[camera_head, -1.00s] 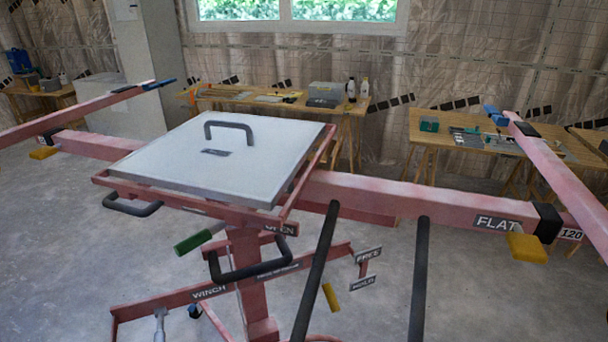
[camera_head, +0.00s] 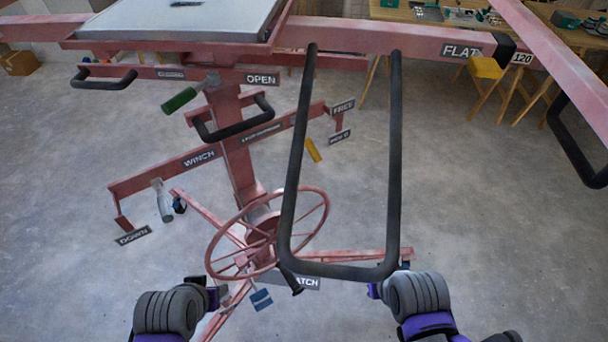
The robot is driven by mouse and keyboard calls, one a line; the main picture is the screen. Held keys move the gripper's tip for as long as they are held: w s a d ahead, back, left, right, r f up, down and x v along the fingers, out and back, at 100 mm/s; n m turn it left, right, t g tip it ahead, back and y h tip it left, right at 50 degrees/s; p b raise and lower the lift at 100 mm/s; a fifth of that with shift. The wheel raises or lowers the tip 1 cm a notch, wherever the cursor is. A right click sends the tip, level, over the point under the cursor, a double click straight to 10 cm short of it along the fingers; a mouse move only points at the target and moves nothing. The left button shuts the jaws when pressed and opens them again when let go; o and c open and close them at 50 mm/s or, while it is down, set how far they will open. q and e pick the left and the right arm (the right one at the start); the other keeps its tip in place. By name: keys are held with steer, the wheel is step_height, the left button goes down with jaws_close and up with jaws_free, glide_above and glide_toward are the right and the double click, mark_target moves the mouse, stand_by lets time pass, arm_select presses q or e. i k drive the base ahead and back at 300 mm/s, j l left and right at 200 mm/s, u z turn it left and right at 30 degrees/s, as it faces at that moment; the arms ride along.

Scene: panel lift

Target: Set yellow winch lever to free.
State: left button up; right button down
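The yellow winch lever (camera_head: 313,150) is a short yellow handle near the right end of the pink winch bar (camera_head: 170,175), tilted downward. Two small labels beside it, an upper one (camera_head: 343,107) that seems to read FREE and a lower one (camera_head: 340,136) too small to read surely, sit to its right. The lever points below both. My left gripper (camera_head: 212,295) is at the bottom, left of the handwheel. My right gripper (camera_head: 376,290) is at the bottom, right of centre. Both are well below the lever and apart from it; their fingers are too unclear to judge.
A red handwheel (camera_head: 222,238) is low in the middle. A green lever (camera_head: 179,100) and a black loop handle (camera_head: 230,131) are left of the yellow lever. Floor at right is open.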

mark_target(313, 150)
steer(key=j, duration=0.5)
steer(key=k+j, duration=0.1)
steer(key=j, duration=0.35)
steer(key=i+j, duration=0.15)
steer(key=j, duration=0.2)
